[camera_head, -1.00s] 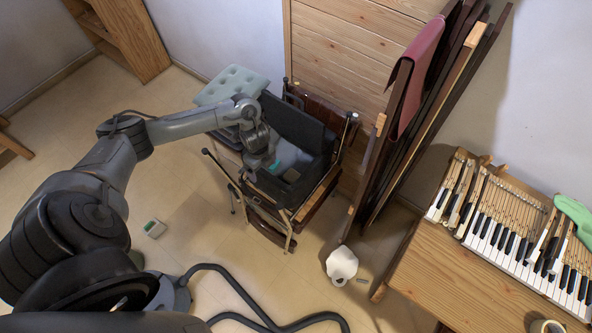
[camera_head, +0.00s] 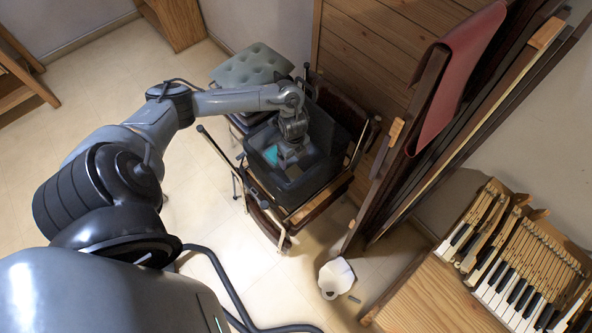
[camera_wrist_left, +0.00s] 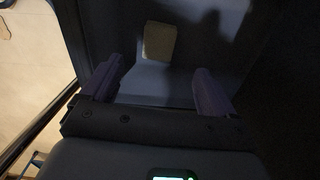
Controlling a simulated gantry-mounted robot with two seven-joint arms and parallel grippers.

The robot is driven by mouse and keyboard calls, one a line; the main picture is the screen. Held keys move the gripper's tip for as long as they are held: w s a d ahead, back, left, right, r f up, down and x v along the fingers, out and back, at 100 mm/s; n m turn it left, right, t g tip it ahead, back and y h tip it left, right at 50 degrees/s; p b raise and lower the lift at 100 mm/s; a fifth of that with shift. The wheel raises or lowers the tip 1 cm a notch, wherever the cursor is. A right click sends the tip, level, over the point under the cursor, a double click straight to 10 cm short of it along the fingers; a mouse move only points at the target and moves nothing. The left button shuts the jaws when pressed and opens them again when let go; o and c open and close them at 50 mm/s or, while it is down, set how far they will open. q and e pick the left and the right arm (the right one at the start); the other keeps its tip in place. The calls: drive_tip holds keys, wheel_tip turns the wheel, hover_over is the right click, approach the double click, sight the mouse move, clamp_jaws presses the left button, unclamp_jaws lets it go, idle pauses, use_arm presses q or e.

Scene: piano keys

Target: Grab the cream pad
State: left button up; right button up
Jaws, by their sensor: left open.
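The cream pad (camera_wrist_left: 160,41) shows in the left wrist view as a small block on the pale floor of a dark open case (camera_head: 314,178), partly in shadow. It lies ahead of my left gripper (camera_wrist_left: 155,88), between the lines of its two fingers and apart from them. The left gripper is open and empty. In the head view the left gripper (camera_head: 290,160) reaches down into the case, and the arm and case wall hide the pad there. My right gripper is not in view.
The case rests on a folding chair (camera_head: 320,200). A teal item (camera_head: 270,154) lies inside it. A tufted cushion (camera_head: 252,64) is behind. Wooden boards (camera_head: 470,100) lean at right. A white object (camera_head: 336,278) lies on the floor, and piano keys (camera_head: 520,270) are on the bench.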

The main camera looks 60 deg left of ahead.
use_arm(q)
drive_tip(key=b, duration=0.1)
hover_over(295, 172)
drive_tip(key=f, duration=0.5)
drive_tip(key=shift+s+a+f, duration=0.1)
drive_tip(key=shift+a+f, duration=0.15)
drive_tip(key=shift+f, duration=0.15)
drive_tip(key=shift+d+f+b, duration=0.2)
drive_tip(key=shift+f+b, duration=0.65)
drive_tip(key=shift+f, duration=1.8)
drive_tip(key=c, duration=1)
drive_tip(key=shift+r, duration=0.1)
drive_tip(key=shift+c, duration=0.2)
